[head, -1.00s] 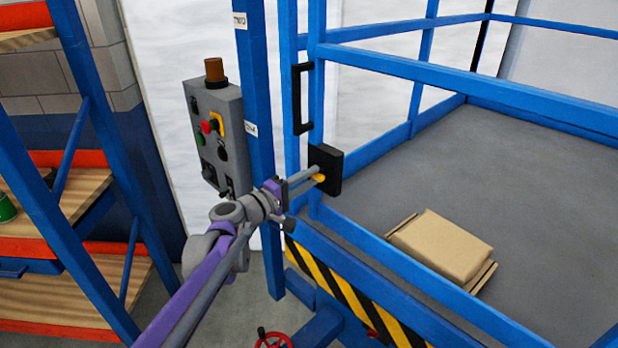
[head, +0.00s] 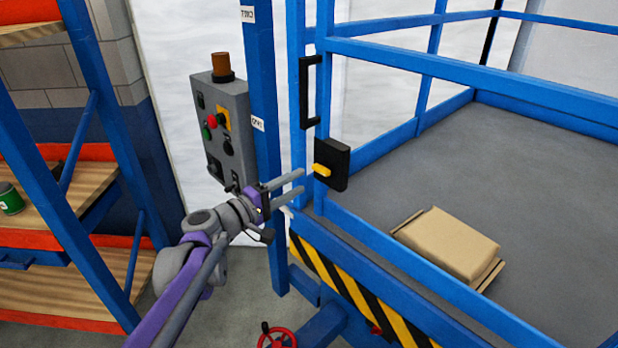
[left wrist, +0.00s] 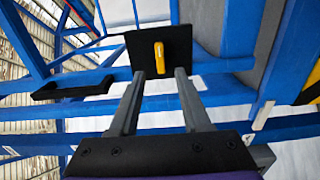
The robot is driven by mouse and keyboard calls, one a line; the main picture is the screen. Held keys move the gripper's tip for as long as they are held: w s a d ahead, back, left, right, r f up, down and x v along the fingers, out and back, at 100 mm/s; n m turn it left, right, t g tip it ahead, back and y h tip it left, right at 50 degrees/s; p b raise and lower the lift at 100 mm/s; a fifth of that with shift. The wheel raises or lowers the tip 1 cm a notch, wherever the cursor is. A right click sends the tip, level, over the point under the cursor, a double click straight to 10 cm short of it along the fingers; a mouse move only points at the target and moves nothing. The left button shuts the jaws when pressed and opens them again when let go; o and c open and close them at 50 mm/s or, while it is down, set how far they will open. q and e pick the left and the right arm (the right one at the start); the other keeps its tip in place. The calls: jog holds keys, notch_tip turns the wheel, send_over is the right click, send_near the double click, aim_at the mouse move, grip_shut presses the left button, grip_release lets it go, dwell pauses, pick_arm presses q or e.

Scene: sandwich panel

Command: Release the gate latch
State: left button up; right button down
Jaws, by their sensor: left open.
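The gate latch is a black box (head: 336,166) with a small yellow lever (head: 322,170), fixed on the blue gate post. In the left wrist view the black box (left wrist: 176,42) shows beyond my fingers, with the yellow lever (left wrist: 159,58) ahead of the gap between them. My left gripper (head: 301,182) is open and empty. Its two grey fingers point at the latch from the left and a little below, apart from the lever in the head view. The left gripper (left wrist: 154,80) also shows in its own wrist view. My right gripper is in neither view.
A grey control box (head: 222,125) with buttons stands left of the blue column. A black handle (head: 310,91) is above the latch. A cardboard box (head: 450,245) lies on the grey platform (head: 540,170). A red handwheel (head: 277,338) is low in front; shelving (head: 100,130) stands at left.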

pick_arm(q)
jog(key=v, duration=0.4)
jog(key=shift+a, duration=0.1)
jog(key=shift+s, duration=0.1)
jog(key=s+d+f+m+g+y, duration=0.2)
jog(key=s+f+m+g+y, duration=0.3)
jog(key=s+f, duration=0.8)
jog(key=s+a+f+m+g+y, duration=0.1)
jog(key=s+a+f+y, duration=0.3)
jog(key=s, duration=0.4)
jog(key=s+a+f+m+g+y, duration=0.1)
jog(key=s+a+f+m+y, duration=0.1)
jog(key=s+a+f, duration=0.5)
jog(key=shift+s+a+m+y, duration=0.25)
jog(key=shift+s+m+y, duration=0.2)
jog(key=shift+y, duration=0.45)
jog(key=shift+r, duration=0.1)
